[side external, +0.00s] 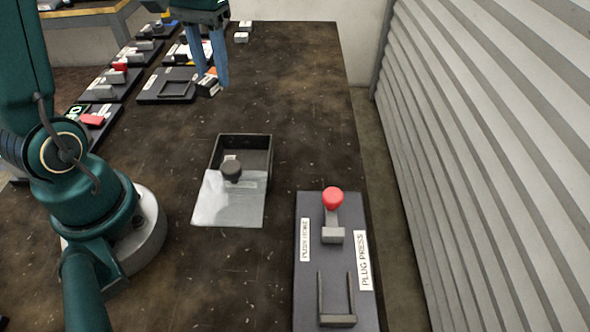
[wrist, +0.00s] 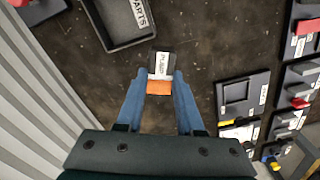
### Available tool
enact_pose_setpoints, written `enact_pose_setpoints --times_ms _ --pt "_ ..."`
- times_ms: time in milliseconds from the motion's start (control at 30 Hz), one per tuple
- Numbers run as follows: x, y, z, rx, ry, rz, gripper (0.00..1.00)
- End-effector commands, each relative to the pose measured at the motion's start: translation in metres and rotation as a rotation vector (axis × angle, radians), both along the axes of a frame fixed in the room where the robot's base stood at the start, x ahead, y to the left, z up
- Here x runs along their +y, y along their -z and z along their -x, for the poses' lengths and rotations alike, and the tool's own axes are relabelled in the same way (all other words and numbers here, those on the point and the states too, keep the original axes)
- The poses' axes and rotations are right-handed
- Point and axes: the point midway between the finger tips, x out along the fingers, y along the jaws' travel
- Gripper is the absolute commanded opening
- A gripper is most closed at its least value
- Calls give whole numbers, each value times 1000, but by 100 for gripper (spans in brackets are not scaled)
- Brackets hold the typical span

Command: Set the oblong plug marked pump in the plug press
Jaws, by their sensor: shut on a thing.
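My gripper (side external: 208,74) is at the far end of the bench, fingers pointing down, shut on the oblong plug (side external: 208,86). In the wrist view the plug (wrist: 160,64) has a dark end with a white label that seems to read PUMP, and an orange end (wrist: 158,88) between the fingertips. I cannot tell whether it touches the bench. The plug press (side external: 309,275) is a dark board at the near right in the side view, far from my gripper. It has a red knob (side external: 333,198) on a grey block and an empty-looking U-shaped frame (side external: 337,320).
A dark parts tray (side external: 262,143) with a clear lid (side external: 228,210) and dark knob stands mid-bench; it also shows in the wrist view (wrist: 143,38). Several dark stations, including one with a square frame (side external: 150,97), line the left side. The bench between tray and gripper is clear.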

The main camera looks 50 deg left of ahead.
Motion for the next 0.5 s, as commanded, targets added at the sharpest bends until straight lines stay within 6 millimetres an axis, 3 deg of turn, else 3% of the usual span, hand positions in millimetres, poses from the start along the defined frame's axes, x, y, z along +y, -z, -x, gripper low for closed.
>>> enact_pose_setpoints --times_ms 100,233,367,500 --pt "-32 -15 -8 -5 169 -2 0" --pt "-55 -28 -8 -4 304 -1 0" --pt "-62 -38 -1 -3 378 -1 0" --pt "-62 -37 1 -1 305 0 0"
